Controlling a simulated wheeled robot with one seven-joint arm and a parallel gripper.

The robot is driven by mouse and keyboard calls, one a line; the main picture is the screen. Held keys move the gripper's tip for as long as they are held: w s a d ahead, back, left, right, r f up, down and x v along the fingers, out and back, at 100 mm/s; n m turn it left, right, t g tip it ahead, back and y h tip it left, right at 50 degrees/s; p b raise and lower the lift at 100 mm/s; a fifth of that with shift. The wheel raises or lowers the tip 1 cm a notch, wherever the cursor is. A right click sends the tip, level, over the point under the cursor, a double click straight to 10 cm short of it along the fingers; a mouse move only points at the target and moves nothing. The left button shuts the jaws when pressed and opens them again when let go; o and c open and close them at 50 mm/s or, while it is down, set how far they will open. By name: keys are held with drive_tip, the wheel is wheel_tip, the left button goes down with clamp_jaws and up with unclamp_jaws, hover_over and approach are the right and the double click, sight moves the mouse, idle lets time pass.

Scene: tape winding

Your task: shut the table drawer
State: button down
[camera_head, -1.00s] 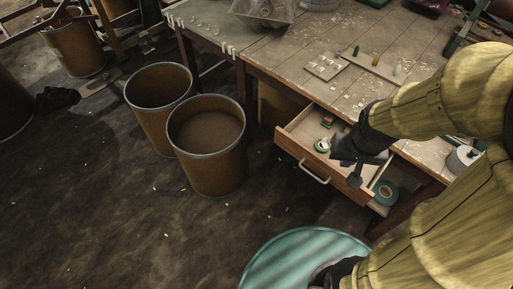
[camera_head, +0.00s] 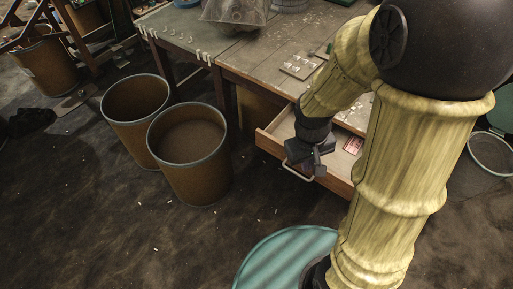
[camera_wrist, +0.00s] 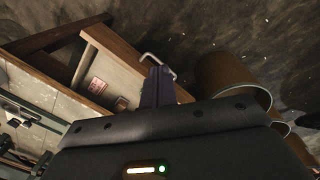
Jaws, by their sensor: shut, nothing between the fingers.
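The table drawer (camera_head: 268,144) is pulled open below the worktable. Its wooden front also shows in the wrist view (camera_wrist: 112,47), with the pale handle (camera_wrist: 151,57) on its outer face. In the head view my gripper (camera_head: 318,172) is at the drawer front, beside the handle (camera_head: 292,174), pointing down. In the wrist view the dark fingers (camera_wrist: 158,88) are together and empty, next to the handle; I cannot tell whether they touch it or the front. My arm hides the drawer's middle and part of its contents.
The worktable (camera_head: 245,72) stands behind the drawer. Two brown bins (camera_head: 190,165) (camera_head: 130,115) stand left of it. A round teal top (camera_head: 285,262) is in the foreground. A red-and-white box (camera_head: 353,145) lies in the drawer.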

sight(261, 141)
drive_tip(key=w+a+f+n+h+b, duration=0.1)
drive_tip(key=w+a+f+n+h, duration=0.15)
drive_tip(key=f+n+h, duration=0.35)
drive_tip(key=w+a+f+n+h+b, duration=0.1)
drive_tip(key=a+f+n+h+b, duration=0.2)
drive_tip(key=f+n, duration=0.35)
drive_tip(key=w+a+f+n+t, duration=0.1)
drive_tip(key=a+f+n+t, duration=0.2)
drive_tip(key=a+n+t, duration=0.3)
drive_tip(key=w+a+f+n+t, duration=0.2)
drive_tip(key=a+f+n+t, duration=0.1)
drive_tip(key=a+n+t, duration=0.3)
drive_tip(key=a+t, duration=0.2)
drive_tip(key=a, duration=0.2)
drive_tip(key=shift+w+f+h+b, duration=0.2)
drive_tip(key=shift+h+b, duration=0.1)
drive_tip(key=shift+b, duration=0.05)
drive_tip(key=shift+n, duration=0.25)
drive_tip(key=x, duration=1.4)
drive_tip(key=shift+w, duration=0.1)
